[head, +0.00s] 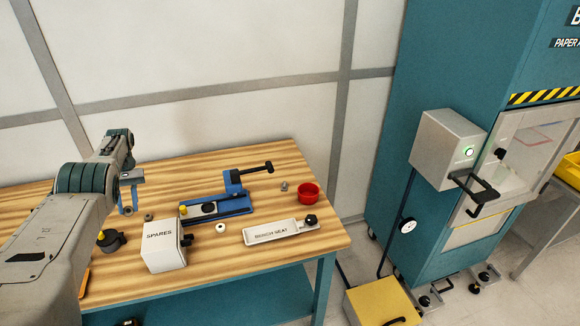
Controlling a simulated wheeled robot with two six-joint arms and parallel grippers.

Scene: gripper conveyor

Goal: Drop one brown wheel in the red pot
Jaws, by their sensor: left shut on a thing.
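The red pot (308,193) stands upright near the right end of the wooden bench and is open at the top. My left gripper (128,206) is over the left part of the bench, far to the left of the pot. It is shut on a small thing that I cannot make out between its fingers. I cannot clearly pick out a brown wheel on the bench. My right gripper is out of view.
The wooden bench (270,160) carries a blue vise (233,205), a white SPARES box (163,246), a white BENCH NEAT tray (275,232), a dark pot-like item (110,240) and a small metal part (284,186). A teal machine (395,150) stands to the right.

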